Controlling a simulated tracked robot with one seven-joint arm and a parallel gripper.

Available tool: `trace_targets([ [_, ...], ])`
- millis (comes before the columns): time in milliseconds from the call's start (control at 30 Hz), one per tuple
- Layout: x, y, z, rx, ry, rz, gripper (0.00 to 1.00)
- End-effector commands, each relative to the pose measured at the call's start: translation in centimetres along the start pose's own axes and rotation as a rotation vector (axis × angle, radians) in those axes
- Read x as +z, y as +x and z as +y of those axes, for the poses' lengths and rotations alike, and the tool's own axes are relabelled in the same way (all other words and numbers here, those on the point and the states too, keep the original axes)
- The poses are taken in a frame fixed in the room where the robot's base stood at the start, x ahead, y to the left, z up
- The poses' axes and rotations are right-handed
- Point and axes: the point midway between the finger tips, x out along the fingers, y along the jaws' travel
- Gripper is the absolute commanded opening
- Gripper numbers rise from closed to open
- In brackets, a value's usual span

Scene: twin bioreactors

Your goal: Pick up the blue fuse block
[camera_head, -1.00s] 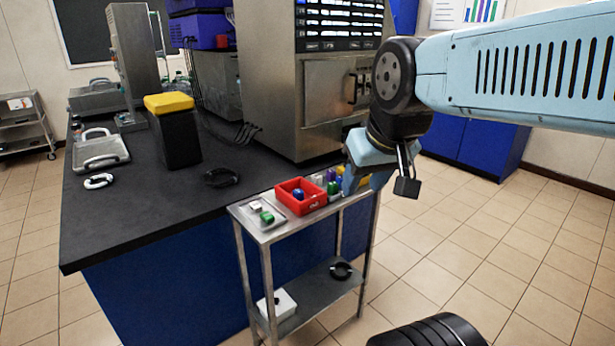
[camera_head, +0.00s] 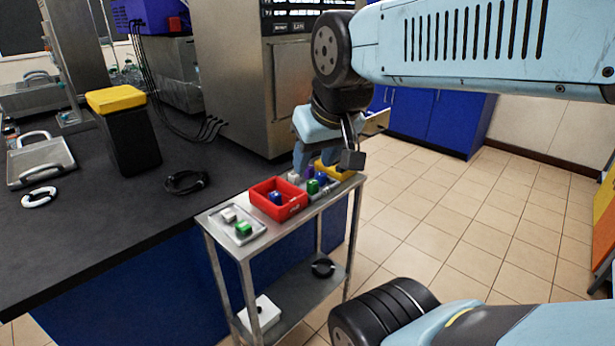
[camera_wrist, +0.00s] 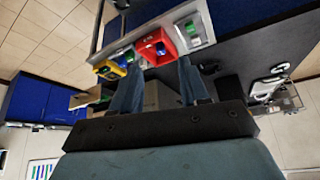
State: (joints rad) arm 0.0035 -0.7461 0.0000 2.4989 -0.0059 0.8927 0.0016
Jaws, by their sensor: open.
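A blue block (camera_head: 275,197) sits inside the red bin (camera_head: 293,210) on the small metal cart. A second blue block (camera_head: 322,177) stands right of the bin, among other coloured blocks. Which one is the task's fuse block I cannot tell. My gripper (camera_head: 304,158) is over the back of the cart, apart from the blocks, with its fingertips partly hidden in the head view. In the wrist view my gripper (camera_wrist: 160,63) has its two fingers spread with nothing between them. Beyond them the red bin (camera_wrist: 168,34) shows with a blue block (camera_wrist: 160,48) in it.
The black bench (camera_head: 120,208) and steel machine (camera_head: 240,85) stand close behind. Open floor (camera_head: 440,220) lies to the right.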

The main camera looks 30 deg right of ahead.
Motion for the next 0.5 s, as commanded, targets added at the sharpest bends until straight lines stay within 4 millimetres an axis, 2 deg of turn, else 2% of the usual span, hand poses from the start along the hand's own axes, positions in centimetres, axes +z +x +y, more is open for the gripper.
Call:
trace_targets([
  [167,-2.7,1.7,2.6,0.081,0.013,0.043,0.45],
  [500,-11.3,8.1,12.2,0.307,-0.044,0.221,0.45],
])
